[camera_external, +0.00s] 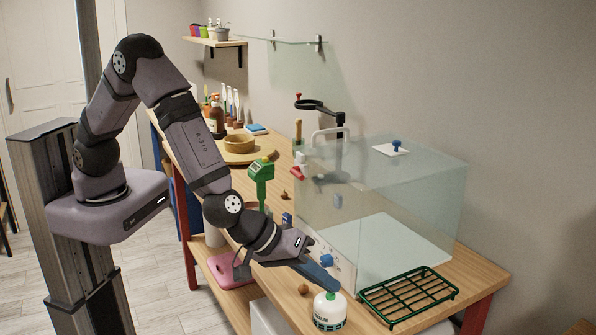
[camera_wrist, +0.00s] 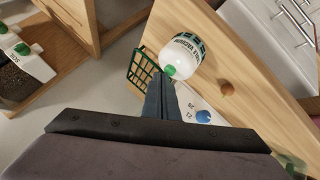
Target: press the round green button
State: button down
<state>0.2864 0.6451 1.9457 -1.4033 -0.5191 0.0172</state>
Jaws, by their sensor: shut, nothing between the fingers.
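A white canister (camera_external: 329,316) with a green-printed band stands at the front of the wooden table. A small round green button (camera_external: 330,296) is on its top. In the wrist view the canister (camera_wrist: 184,50) shows beyond my fingers, with the green button (camera_wrist: 170,71) at its near end. My gripper (camera_external: 332,287) is shut and empty, pointing down and to the right. Its fingertips (camera_wrist: 160,82) are very close to the green button. I cannot tell whether they touch it.
A glass case (camera_external: 380,200) with a blue knob (camera_external: 327,260) on its front panel stands behind my gripper. A green wire rack (camera_external: 408,297) lies right of the canister. A small brown lump (camera_external: 303,289) lies just left of the canister.

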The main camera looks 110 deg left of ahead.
jog(key=shift+f, duration=0.2)
jog(key=shift+r, duration=0.15)
jog(key=shift+r+p, duration=0.6)
jog(key=shift+p, duration=0.2)
notch_tip(320, 180, up, 6)
jog(key=p, duration=0.6)
dwell(0.5)
